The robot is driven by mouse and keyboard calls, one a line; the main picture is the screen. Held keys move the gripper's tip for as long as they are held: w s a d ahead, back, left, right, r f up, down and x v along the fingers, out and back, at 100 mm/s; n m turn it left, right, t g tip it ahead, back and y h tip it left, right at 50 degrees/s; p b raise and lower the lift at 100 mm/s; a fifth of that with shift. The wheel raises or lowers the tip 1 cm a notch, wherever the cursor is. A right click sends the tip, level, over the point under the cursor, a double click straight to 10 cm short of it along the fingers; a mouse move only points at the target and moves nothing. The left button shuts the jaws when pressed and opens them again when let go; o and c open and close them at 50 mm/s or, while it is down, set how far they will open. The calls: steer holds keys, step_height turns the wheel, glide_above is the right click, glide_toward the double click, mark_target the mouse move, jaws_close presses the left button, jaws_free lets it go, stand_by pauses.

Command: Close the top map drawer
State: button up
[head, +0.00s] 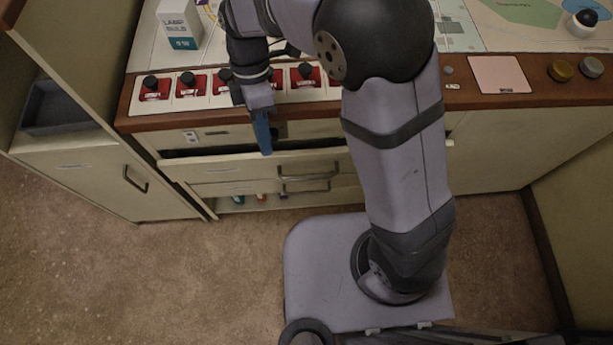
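The top map drawer (220,171) is in the cream console cabinet, under the wooden counter edge. It stands partly out, with a dark gap showing behind the top edge of its front. A metal handle (309,171) is on the drawer fronts, right of my gripper. My gripper (265,151) points down in front of the cabinet, with its blue fingertips at the top edge of the drawer front. I cannot tell whether they touch it. The fingers overlap in this view, so their opening is hidden. I see nothing held.
Red switches (191,84) line the counter edge above, near my wrist. A lamp bulb box (180,25) stands on the counter. A lower drawer (232,188) looks shut, above an open shelf with small items. A side cabinet (100,180) stands left.

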steer(key=s+d+m+g+y+b, duration=0.2)
steer(key=d+m+y, duration=0.1)
steer(key=d+m, duration=0.3)
step_height(320, 180, up, 2)
steer(key=m+t+y+b, duration=0.4)
steer(key=m+y, duration=0.5)
steer(key=m, duration=0.7)
glide_above(316, 176)
steer(key=s, duration=0.4)
steer(key=w+d+r+m+t+y+b, duration=0.25)
steer(key=d+m+t, duration=0.35)
steer(key=m, duration=0.4)
steer(key=shift+n+t+y, duration=0.25)
steer(key=shift+n+t, duration=0.05)
steer(key=shift+t, duration=0.1)
steer(key=f, duration=2.5)
steer(key=shift+s+a+f, duration=0.2)
steer(key=shift+a+f, duration=0.2)
steer(key=shift+p+x, duration=0.45)
steer(key=shift+x, duration=3.25)
steer(key=shift+c, duration=0.7)
steer(key=shift+w, duration=0.1)
jaws_close()
